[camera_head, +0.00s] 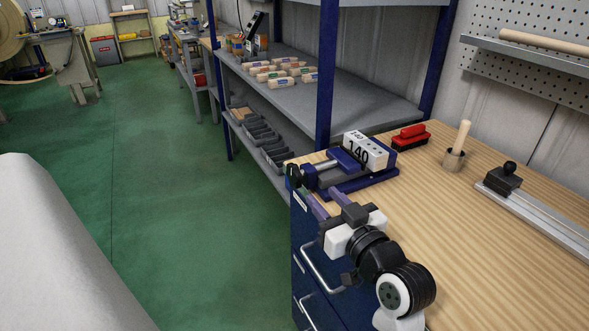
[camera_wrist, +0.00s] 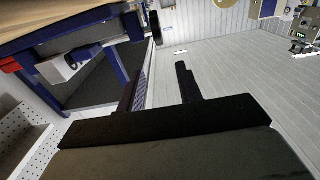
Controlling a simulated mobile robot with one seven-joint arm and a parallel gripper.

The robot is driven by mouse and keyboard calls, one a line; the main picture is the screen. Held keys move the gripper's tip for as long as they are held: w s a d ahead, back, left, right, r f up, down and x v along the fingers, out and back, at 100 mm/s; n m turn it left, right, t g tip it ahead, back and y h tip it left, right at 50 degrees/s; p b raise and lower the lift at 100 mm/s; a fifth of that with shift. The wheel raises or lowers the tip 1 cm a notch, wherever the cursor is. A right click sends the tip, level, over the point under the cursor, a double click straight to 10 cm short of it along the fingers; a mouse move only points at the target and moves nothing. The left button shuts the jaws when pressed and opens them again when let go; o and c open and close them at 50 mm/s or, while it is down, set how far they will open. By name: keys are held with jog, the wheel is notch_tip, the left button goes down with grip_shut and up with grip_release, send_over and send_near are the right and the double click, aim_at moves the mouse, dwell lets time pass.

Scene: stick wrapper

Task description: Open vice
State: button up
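A blue and grey vice (camera_head: 358,186) sits at the near left edge of the wooden workbench. A white block (camera_head: 366,150) marked 140 stands at its jaws; I cannot tell if it is clamped. The vice's dark round handle (camera_head: 293,177) sticks out past the bench edge. In the wrist view the handle (camera_wrist: 155,27) shows at the top, beyond my fingertips, and the vice (camera_wrist: 95,50) is at upper left. My gripper (camera_head: 322,191) is beside the bench edge, just in front of the handle and apart from it. Its two fingers are spread and empty in the wrist view (camera_wrist: 161,70).
On the workbench (camera_head: 440,235) are a red brush (camera_head: 410,136), a cup with a wooden stick (camera_head: 454,158) and a metal rail with a black block (camera_head: 503,178). Blue drawers with handles are under my arm. A shelf post (camera_head: 326,75) stands behind the vice.

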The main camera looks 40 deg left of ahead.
aim_at(295, 167)
jog(key=p+x, duration=0.4)
jog(key=x, duration=0.9)
jog(key=shift+a+p, duration=0.3)
grip_shut()
